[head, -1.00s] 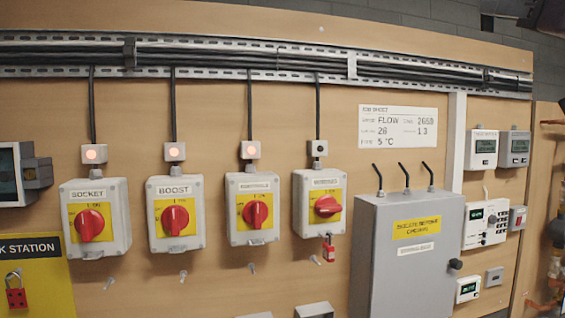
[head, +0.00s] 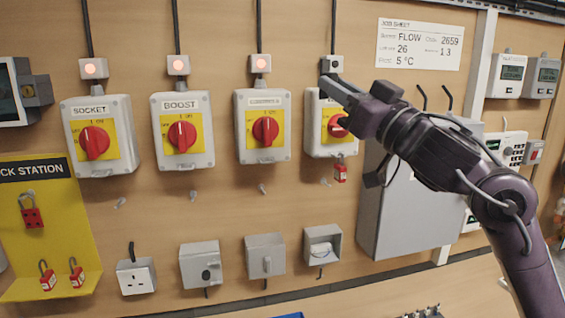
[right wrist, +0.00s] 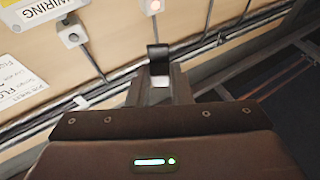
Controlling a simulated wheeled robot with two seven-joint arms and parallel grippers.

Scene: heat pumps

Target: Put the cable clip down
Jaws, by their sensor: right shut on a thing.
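My right gripper (head: 332,80) is in front of the fourth switch box (head: 318,125), just under its small indicator box (head: 332,65). In the right wrist view the gripper (right wrist: 160,85) is shut on a small black piece, which looks like the cable clip (right wrist: 158,52). A small pale patch shows just below it between the fingertips. In the head view the clip is hard to tell from the dark fingertips. Whether the clip touches the wall or the box cannot be told. My left gripper is not in view.
A bench top (head: 370,300) runs along the bottom, mostly bare, with a grey metal part (head: 425,312) at its front. A grey cabinet (head: 400,215) stands behind my right arm. A red padlock (head: 340,172) hangs under the fourth switch. A yellow lock station (head: 45,235) is at left.

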